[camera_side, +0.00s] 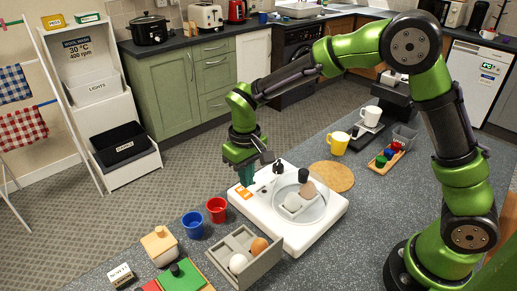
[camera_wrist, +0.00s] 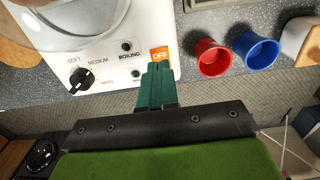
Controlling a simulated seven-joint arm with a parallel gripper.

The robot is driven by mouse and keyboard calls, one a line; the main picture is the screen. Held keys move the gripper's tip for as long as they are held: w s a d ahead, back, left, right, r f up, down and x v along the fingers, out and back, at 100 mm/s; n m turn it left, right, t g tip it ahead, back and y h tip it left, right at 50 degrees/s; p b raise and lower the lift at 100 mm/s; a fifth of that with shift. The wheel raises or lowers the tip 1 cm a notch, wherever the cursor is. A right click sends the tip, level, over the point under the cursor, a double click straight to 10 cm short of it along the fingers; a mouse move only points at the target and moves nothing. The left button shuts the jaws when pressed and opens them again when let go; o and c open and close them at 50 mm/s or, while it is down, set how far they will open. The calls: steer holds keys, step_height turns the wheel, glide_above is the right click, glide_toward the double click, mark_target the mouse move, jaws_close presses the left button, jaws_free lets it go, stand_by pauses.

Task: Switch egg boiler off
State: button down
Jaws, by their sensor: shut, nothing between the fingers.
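The egg boiler (camera_side: 323,212) is a white unit on the counter, with a round basin holding a few eggs. In the wrist view its white panel (camera_wrist: 110,62) carries a black dial (camera_wrist: 82,77) marked soft, medium and hard, and a dark lamp (camera_wrist: 126,46) labelled boiling. An orange patch reading OFF (camera_wrist: 160,53) lies at the panel's edge; it also shows in the side view (camera_side: 239,191). My gripper (camera_wrist: 158,68) is shut and empty, its green fingertips at the lower edge of the orange patch, partly covering what lies there. I cannot tell whether they touch. In the side view my gripper (camera_side: 247,180) is over this corner.
A red cup (camera_side: 216,210) and a blue cup (camera_side: 192,225) stand close to the boiler's corner. A grey divided tray (camera_side: 262,268) with eggs sits in front. A round cork mat (camera_side: 332,176) and a yellow mug (camera_side: 338,143) lie behind. Counter to the boiler's right is clear.

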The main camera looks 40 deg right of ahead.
mark_target(247, 194)
steer(key=shift+r, duration=1.85)
steer(key=s+d+r+t, duration=0.1)
steer(key=s+r, duration=0.1)
steer(key=s, duration=0.1)
steer(key=s+d+r+m+y, duration=0.1)
steer(key=s+d+r, duration=0.1)
steer(key=s, duration=0.1)
steer(key=s+d+r+t, duration=0.1)
steer(key=s+r, duration=0.1)
steer(key=s, duration=0.1)
steer(key=shift+s+d+r+m+t+y, duration=0.3)
steer(key=shift+s+d+r+m+y, duration=0.05)
steer(key=shift+s+d+m+y, duration=0.05)
steer(key=s+d+r+m+t, duration=0.2)
steer(key=s+d+r+t, duration=0.2)
steer(key=s, duration=0.5)
steer(key=shift+d+r+t, duration=0.3)
steer(key=shift+d+r, duration=0.1)
steer(key=shift+r, duration=0.4)
